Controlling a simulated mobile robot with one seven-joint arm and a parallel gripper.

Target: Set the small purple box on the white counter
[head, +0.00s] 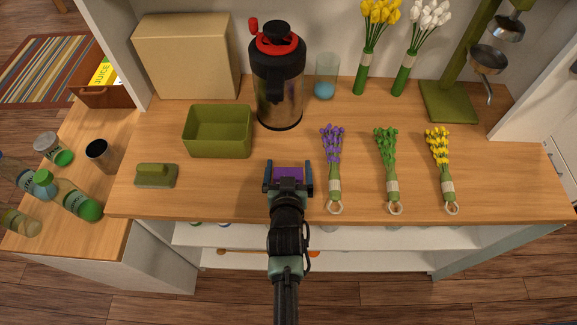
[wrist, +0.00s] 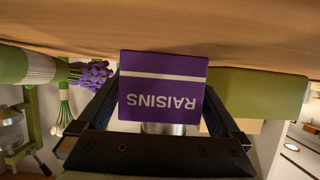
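The small purple box (head: 289,174), labelled RAISINS, is between the fingers of my gripper (head: 288,178), near the front edge of the wooden top of the white counter (head: 235,190). In the wrist view the picture is upside down, and the box (wrist: 163,88) fills the space between the two fingers (wrist: 162,100), which lie close against its sides. My gripper appears shut on it. The box is upright. Its base is at or very close to the wooden surface; I cannot tell whether it touches.
A dispenser with a red top (head: 278,75) stands behind. Purple flowers (head: 333,165) lie just right, with more bunches beyond. Bottles lie on the lower left surface. Bare wood lies between brush and gripper.

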